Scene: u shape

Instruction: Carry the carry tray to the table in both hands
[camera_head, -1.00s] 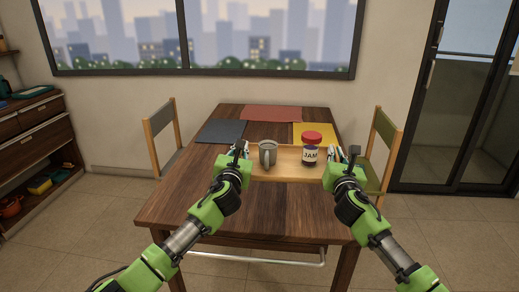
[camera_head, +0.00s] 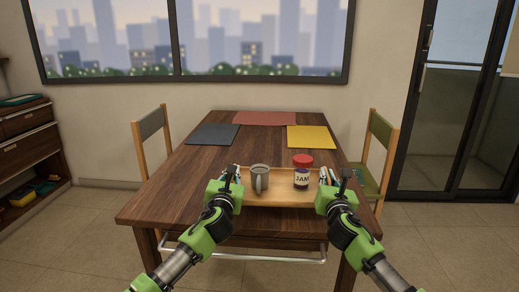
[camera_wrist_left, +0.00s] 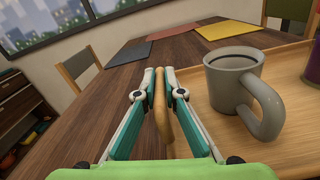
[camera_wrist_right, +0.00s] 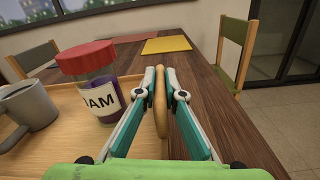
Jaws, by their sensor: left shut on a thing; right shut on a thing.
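The wooden carry tray (camera_head: 280,197) is level over the near part of the dark wooden table (camera_head: 180,205); I cannot tell whether it touches the tabletop. A grey mug (camera_head: 260,178) stands upright on its left half and a red-lidded jam jar (camera_head: 302,174) stands upright on its right half. My left gripper (camera_wrist_left: 160,75) is shut on the tray's left rim, beside the mug. My right gripper (camera_wrist_right: 158,75) is shut on the tray's right rim, beside the jar.
A grey mat (camera_head: 213,134), a red mat (camera_head: 264,118) and a yellow mat (camera_head: 311,137) lie toward the far side of the table. A chair (camera_head: 152,135) stands at the left and another chair (camera_head: 378,140) at the right. The middle of the table is clear.

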